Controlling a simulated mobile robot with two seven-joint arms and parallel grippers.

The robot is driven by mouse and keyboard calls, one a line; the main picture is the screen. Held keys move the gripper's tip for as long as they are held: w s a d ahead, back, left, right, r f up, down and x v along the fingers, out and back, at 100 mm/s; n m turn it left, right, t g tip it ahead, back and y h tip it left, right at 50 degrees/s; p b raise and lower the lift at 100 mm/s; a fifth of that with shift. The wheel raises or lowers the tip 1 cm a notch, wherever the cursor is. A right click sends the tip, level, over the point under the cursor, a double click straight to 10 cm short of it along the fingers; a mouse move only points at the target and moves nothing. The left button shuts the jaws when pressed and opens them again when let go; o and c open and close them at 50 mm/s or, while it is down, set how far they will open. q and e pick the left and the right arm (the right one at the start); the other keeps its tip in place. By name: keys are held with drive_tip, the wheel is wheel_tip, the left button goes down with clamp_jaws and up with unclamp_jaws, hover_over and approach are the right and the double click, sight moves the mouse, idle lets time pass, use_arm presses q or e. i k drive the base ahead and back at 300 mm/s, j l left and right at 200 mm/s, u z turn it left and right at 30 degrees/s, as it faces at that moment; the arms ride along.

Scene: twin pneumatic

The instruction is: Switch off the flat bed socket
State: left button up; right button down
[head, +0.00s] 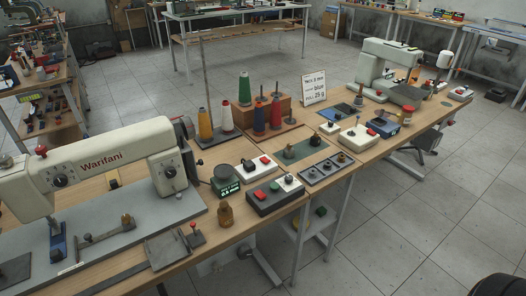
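A cream sewing machine marked Warifani (100,165) stands on a grey bed plate at the left end of the wooden bench. A white box with a red switch (258,167) lies just behind that. Another white box with red and dark parts (358,137) is farther right. No label readable here tells which one is the flat bed socket, and switch positions are too small to tell. Neither of my grippers is in view.
A second sewing machine (390,68) stands at the bench's far right end. Thread cones (245,90), a sign card (314,88), a small green display (225,183) and a brown bottle (225,214) stand on the bench. The tiled floor (400,215) in front right is largely clear.

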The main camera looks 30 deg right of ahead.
sight(264, 159)
drive_tip(key=i+l, duration=0.1)
drive_tip(key=l, duration=0.25)
drive_tip(key=i+l, duration=0.15)
drive_tip(key=l, duration=0.2)
drive_tip(key=i+l+u, duration=0.1)
drive_tip(key=l, duration=0.25)
drive_tip(key=i+l, duration=0.1)
drive_tip(key=l, duration=0.25)
